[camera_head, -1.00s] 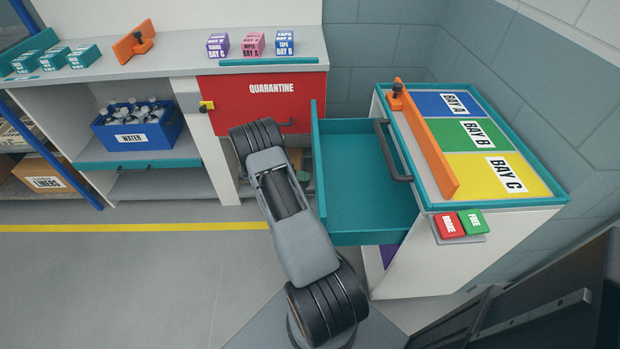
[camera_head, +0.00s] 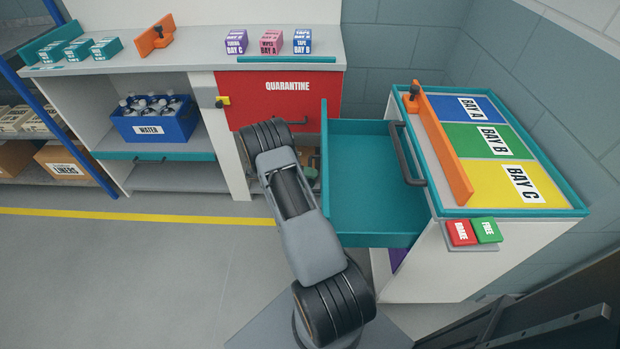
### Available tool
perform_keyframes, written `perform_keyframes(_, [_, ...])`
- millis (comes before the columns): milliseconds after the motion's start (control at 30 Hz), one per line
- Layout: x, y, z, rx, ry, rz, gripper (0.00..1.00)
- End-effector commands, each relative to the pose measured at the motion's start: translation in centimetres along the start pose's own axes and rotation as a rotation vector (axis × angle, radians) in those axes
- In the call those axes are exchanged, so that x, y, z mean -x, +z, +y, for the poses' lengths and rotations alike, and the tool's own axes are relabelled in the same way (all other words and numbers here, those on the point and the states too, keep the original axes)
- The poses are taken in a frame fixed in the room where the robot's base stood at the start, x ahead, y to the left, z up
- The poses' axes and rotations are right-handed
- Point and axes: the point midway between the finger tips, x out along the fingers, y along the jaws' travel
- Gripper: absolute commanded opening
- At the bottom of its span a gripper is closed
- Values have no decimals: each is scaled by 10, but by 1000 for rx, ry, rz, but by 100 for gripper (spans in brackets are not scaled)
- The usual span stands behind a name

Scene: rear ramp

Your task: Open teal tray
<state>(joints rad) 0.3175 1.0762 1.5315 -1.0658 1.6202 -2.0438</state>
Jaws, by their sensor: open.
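A teal tray (camera_head: 370,185) juts out to the left from the white cart at the right. Its interior is visible and looks empty. Another teal tray front (camera_head: 160,156) with a dark handle lies under the water crate at the left. My arm rises from the bottom centre, and its bent black joint is in front of the red quarantine panel, left of the jutting tray.
The white cart (camera_head: 425,272) has a coloured bay top, a dark handle (camera_head: 407,155) and an orange bar (camera_head: 440,140). Red (camera_head: 461,233) and green (camera_head: 487,230) buttons sit at its near edge. A blue crate (camera_head: 156,130) stands left. The floor at left is clear.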

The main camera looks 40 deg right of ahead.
Motion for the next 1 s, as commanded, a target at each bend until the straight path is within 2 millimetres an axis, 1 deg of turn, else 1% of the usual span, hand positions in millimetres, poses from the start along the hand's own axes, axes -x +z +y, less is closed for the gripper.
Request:
perform_keyframes(167, [3, 0, 0, 0, 0, 0, 42])
perform_keyframes(267, [14, 0, 0, -1, 1, -2, 42])
perform_keyframes(367, [31, 0, 0, -1, 1, -4, 42])
perform_keyframes(600, [81, 0, 1, -1, 1, -3, 42])
perform_keyframes(700, [99, 0, 1, -1, 1, -2, 42])
perform_keyframes(800, [114, 0, 1, -1, 1, -3, 42])
perform_keyframes(1000, [133, 0, 1, 0, 0, -1, 42])
